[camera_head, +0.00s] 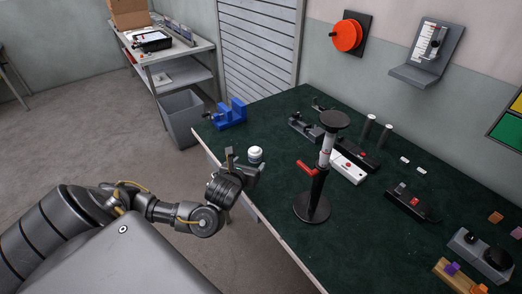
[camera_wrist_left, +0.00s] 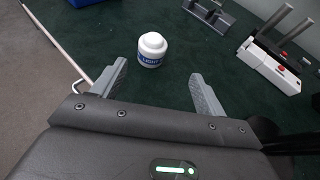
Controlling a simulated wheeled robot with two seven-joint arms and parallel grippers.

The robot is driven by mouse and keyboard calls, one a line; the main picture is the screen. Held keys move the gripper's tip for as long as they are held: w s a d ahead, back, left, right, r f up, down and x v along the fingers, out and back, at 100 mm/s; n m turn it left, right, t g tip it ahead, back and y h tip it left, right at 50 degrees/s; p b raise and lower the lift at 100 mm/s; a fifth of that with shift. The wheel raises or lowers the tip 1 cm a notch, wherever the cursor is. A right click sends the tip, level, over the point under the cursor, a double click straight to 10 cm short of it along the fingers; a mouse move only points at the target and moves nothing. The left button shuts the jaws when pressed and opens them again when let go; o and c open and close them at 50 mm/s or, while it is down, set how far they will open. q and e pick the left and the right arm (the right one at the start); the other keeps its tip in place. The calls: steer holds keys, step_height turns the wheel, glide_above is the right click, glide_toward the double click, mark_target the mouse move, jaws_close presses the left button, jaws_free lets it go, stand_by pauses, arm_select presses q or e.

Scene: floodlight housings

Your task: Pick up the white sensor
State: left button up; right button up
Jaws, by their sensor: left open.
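The white sensor (camera_head: 255,154) is a small, rounded white piece with a dark blue band, standing upright on the dark green table (camera_head: 270,190) near its left edge. It also shows in the left wrist view (camera_wrist_left: 151,48), where the band reads "LIGHT". My left gripper (camera_head: 244,162) is open and empty, at the table's edge beside the sensor. In the left wrist view the sensor stands just beyond the two fingertips (camera_wrist_left: 158,70), nearer the left finger and not between them. My right gripper is not in view.
A black stand (camera_head: 314,207) with a round top and red lever stands right of the sensor. A blue vise (camera_head: 231,114) is at the far left corner. Dark fixtures and a white box (camera_head: 348,168) lie behind the stand. A grey bin (camera_head: 183,117) is on the floor.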

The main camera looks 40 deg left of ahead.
mark_target(254, 153)
arm_select(q)
steer(key=shift+w+a+f+b, duration=0.3)
steer(key=shift+w+a+b, duration=0.15)
steer(key=shift+a+b, duration=0.15)
steer(key=x, duration=0.3)
steer(key=shift+w+a+f, duration=0.1)
steer(key=shift+w+a, duration=0.05)
steer(key=shift+w, duration=0.1)
steer(key=x, duration=0.2)
steer(key=p+x, duration=0.1)
steer(key=shift+w+a, duration=0.35)
steer(key=shift+w+a+f, duration=0.2)
steer(key=shift+w+f, duration=0.15)
steer(key=shift+w, duration=0.2)
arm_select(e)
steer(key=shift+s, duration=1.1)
arm_select(q)
steer(key=shift+c, duration=0.2)
steer(key=c, duration=1.3)
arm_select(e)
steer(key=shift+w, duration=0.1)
arm_select(q)
steer(key=shift+o, duration=0.2)
steer(key=shift+r, duration=0.2)
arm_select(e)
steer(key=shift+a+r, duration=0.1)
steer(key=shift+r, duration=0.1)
